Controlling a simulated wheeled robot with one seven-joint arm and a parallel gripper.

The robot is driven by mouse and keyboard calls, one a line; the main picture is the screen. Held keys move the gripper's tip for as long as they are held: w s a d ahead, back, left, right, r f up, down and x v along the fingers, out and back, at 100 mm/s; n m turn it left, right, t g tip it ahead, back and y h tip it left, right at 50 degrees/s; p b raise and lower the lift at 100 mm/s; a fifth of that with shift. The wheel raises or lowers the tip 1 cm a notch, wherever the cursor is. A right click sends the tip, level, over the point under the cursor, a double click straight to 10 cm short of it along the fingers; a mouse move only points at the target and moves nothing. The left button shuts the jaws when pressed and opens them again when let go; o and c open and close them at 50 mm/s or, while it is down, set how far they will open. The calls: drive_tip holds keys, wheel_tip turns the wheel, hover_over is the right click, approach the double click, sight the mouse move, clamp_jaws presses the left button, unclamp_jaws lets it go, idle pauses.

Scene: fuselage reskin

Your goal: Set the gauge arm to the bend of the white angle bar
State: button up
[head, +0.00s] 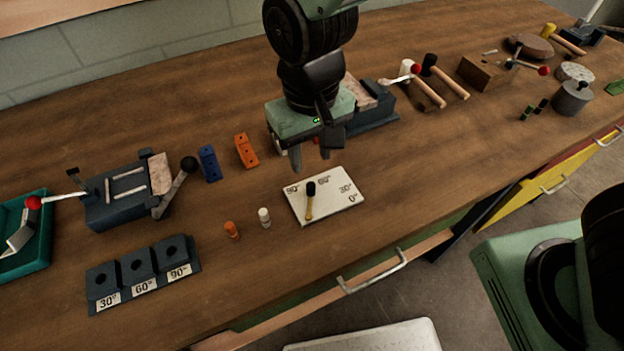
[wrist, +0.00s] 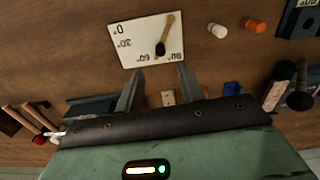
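The gauge is a white plate (head: 338,208) marked 0°, 30°, 60° and 90°, flat on the bench; it also shows in the wrist view (wrist: 128,33). Its brass gauge arm (head: 308,207) has a black knob, which lies between the 60° and 90° marks in the wrist view (wrist: 161,48). My gripper (head: 311,160) is open and empty above the bench, just behind the plate; its spread fingers show in the wrist view (wrist: 158,82), apart from the knob. A pale bent piece (head: 20,237) in the teal tray may be the white angle bar; its angle is hard to read.
Dark holders (head: 143,270) marked 30°, 60° and 90° lie farther left. A blue block (head: 209,163), an orange block (head: 246,150) and a lever vise (head: 127,195) stand behind. Mallets (head: 445,80) lie right.

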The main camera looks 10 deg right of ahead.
sight(311, 185)
wheel_tip(311, 185, down, 8)
drive_tip(key=shift+f+b, duration=0.25)
drive_tip(key=shift+b, duration=0.05)
clamp_jaws()
